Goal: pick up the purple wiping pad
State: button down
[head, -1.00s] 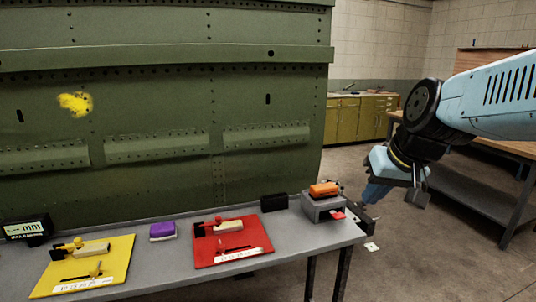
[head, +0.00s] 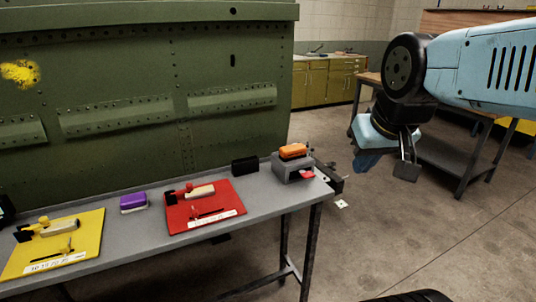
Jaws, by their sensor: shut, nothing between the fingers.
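The purple wiping pad (head: 133,202) lies on the grey table, with a pale lower layer under its purple top. It sits between the yellow board and the red board, towards the table's back edge. My gripper (head: 388,168) hangs in the air at the right, beyond the table's right end and far from the pad. Its fingers are small and dark in this view, and nothing shows held in them.
The grey table (head: 262,208) also bears a yellow board (head: 80,245), a red board (head: 228,208), a black block (head: 245,166) and a grey stand (head: 293,172) with an orange block (head: 293,151). The green fuselage panel (head: 150,80) rises behind.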

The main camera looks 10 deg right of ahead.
aim_at(137, 201)
jog(key=z, duration=1.95)
jog(key=i, duration=0.05)
jog(key=u, duration=3.3)
